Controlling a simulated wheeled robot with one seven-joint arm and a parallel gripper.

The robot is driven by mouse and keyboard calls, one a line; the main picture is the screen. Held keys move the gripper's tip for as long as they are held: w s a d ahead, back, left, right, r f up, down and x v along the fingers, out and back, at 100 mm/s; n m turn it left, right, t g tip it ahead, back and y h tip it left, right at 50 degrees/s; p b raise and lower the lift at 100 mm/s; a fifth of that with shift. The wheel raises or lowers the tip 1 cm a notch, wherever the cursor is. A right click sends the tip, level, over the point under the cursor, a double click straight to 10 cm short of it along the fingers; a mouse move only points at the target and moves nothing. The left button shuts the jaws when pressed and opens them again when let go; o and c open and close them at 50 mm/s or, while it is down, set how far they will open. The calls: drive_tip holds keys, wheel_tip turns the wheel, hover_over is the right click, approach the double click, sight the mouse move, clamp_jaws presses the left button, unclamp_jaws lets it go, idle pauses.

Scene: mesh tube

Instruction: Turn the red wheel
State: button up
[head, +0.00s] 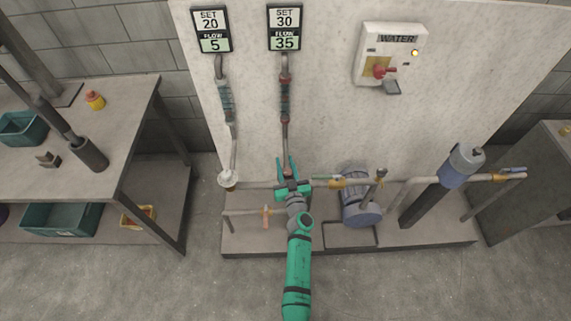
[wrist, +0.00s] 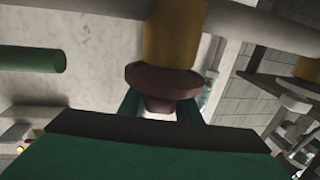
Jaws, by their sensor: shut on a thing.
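The red wheel (wrist: 163,80) shows dark red in the wrist view, on a yellow valve body (wrist: 175,35) on the pipe. In the head view a little red of it (head: 288,174) shows between my fingers; the rest is hidden. My gripper (head: 287,163) is green and is shut on the wheel, one finger at each side. It also shows in the wrist view (wrist: 160,100). Above, one display (head: 285,27) reads SET 30, FLOW 35, and the other (head: 212,30) reads SET 20, FLOW 5.
An orange-handled valve (head: 265,215) is left of my arm. A blue-grey pump (head: 360,205) is close on the right, with a blue cylinder (head: 458,167) beyond. A WATER box (head: 391,55) with a red switch is on the panel. A workbench (head: 95,190) stands left. The front floor is clear.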

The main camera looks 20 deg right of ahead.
idle(0.4)
drive_tip(key=o, duration=1.1)
drive_tip(key=shift+w, duration=0.1)
drive_tip(key=shift+c, duration=0.2)
approach(287, 177)
drive_tip(key=shift+y, duration=0.3)
drive_tip(key=w, duration=0.5)
drive_tip(key=shift+w+d, duration=0.15)
drive_tip(key=shift+d, duration=0.25)
